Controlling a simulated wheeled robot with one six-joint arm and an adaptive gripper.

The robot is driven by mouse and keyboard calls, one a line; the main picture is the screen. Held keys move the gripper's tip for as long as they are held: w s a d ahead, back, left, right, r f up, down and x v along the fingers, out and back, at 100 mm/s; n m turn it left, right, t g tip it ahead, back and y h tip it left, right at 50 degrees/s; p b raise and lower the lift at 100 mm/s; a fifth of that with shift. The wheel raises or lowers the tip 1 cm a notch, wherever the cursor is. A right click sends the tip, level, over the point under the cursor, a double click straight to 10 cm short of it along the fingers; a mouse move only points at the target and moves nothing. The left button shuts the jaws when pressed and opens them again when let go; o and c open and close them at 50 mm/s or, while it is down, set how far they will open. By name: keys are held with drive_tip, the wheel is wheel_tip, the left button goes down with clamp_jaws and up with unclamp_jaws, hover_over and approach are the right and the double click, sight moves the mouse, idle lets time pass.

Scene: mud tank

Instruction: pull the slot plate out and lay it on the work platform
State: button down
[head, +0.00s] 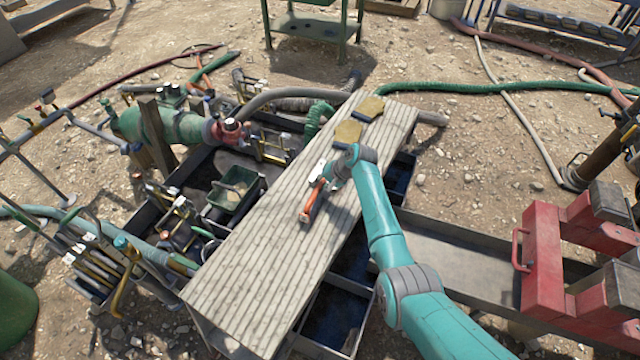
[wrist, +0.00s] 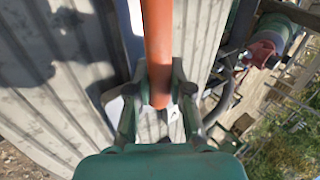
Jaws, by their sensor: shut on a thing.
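My gripper (head: 326,186) is over the middle of the slatted work platform (head: 262,235), pointing left in the head view. It is shut on an orange bar (head: 312,203). In the wrist view, the bar (wrist: 157,40) runs up from between the fingers (wrist: 156,98) and out of the top of the picture. I cannot tell whether the bar is part of the slot plate, and no other slot plate stands out. A small white piece (head: 317,170) shows beside the gripper. I cannot tell whether the bar touches the platform.
Two tan pads (head: 348,132) lie at the platform's far end. Left of it are an open tank with a green bin (head: 236,188), pipes and valves. A red frame (head: 545,255) stands at the right. The platform's near half is bare.

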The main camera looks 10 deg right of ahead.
drive_tip(key=shift+f, duration=0.4)
idle(0.9)
